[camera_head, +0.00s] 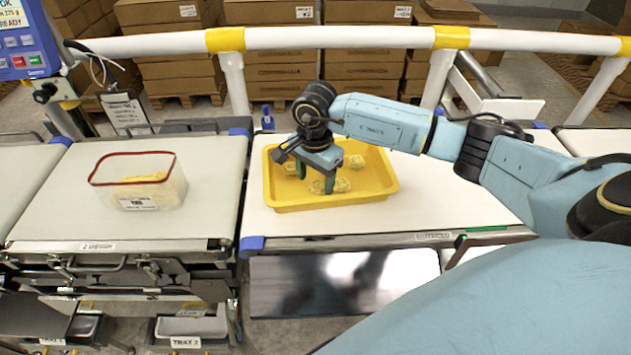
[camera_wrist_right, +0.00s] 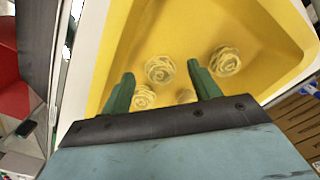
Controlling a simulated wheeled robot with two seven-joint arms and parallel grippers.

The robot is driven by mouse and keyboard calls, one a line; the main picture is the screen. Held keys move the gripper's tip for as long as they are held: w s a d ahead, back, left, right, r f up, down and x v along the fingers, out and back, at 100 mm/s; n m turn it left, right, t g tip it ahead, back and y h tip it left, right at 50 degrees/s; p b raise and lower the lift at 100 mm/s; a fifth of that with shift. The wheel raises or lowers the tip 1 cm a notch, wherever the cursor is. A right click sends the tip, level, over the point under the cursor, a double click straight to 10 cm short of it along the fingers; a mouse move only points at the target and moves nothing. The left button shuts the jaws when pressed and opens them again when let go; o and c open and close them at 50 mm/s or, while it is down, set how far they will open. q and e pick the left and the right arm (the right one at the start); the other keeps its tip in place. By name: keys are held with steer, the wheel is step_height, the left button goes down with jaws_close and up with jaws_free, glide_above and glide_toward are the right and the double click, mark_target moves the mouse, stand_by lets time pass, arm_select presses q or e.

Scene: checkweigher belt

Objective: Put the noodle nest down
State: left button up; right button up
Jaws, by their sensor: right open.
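Several pale noodle nests lie in a yellow tray (camera_head: 293,199) on the right-hand belt section. One noodle nest (camera_head: 356,161) lies toward the tray's back right, and another (camera_head: 342,185) near its front. My right gripper (camera_head: 323,187) is over the tray, pointing down, its green fingers apart. In the right wrist view the right gripper (camera_wrist_right: 163,92) is open. One noodle nest (camera_wrist_right: 159,69) shows just beyond the fingertips and another (camera_wrist_right: 225,61) to the right. Two more are partly hidden by the gripper. I cannot tell whether the fingers touch any nest. My left gripper is not in view.
A clear container with a red rim (camera_head: 137,181) and noodles inside stands on the left belt (camera_head: 62,190). A white rail with yellow bands (camera_head: 330,37) runs behind the belts. A display unit (camera_head: 27,42) stands at the upper left. The belt right of the tray is clear beneath my arm.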

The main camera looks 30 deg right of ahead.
mark_target(315, 185)
step_height(315, 185, up, 10)
steer(key=shift+r, duration=0.15)
stand_by(0.6)
